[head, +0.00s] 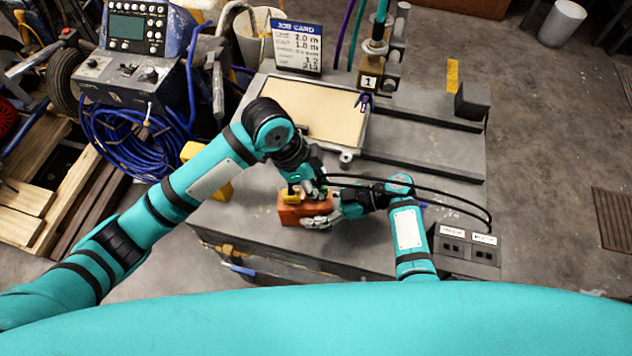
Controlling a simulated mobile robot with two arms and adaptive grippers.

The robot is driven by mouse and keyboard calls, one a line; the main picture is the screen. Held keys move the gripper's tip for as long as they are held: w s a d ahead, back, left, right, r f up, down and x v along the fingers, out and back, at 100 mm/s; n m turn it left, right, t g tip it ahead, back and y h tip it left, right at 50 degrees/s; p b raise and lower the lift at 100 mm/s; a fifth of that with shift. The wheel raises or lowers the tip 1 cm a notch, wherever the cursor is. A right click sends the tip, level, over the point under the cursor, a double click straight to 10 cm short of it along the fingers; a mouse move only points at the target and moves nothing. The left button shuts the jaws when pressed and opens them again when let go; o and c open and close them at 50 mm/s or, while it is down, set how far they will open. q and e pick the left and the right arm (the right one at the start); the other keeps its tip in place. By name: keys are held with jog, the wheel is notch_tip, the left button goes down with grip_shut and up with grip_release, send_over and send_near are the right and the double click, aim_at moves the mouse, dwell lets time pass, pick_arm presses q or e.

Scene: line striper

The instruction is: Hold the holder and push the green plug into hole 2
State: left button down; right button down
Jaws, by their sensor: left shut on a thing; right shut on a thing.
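The orange holder (291,215) sits near the front edge of the grey bench, with a yellow piece (290,195) at its top left. My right gripper (322,216) is shut on the holder's right side. My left gripper (308,187) comes down from above and is shut just over the holder's top. A small bit of green, seemingly the green plug (323,190), shows at its fingertips. The gripper hides most of the plug and the holes, so I cannot tell how deep the plug sits or in which hole.
A beige-topped tray (315,112) lies behind the grippers, with a job card (297,47) beyond it. Black cables (440,187) curve across the bench to the right. A socket box (466,250) stands at the front right. A dark block (472,101) sits at the back right.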

pick_arm(q)
jog(key=shift+f, duration=1.45)
pick_arm(e)
jog(key=shift+s+f, duration=0.15)
dwell(0.9)
pick_arm(q)
jog(key=c, duration=0.7)
grip_release()
jog(key=shift+c, duration=0.2)
jog(key=v, duration=0.7)
dwell(0.5)
pick_arm(e)
jog(key=c, duration=0.5)
grip_release()
jog(key=shift+c, duration=0.2)
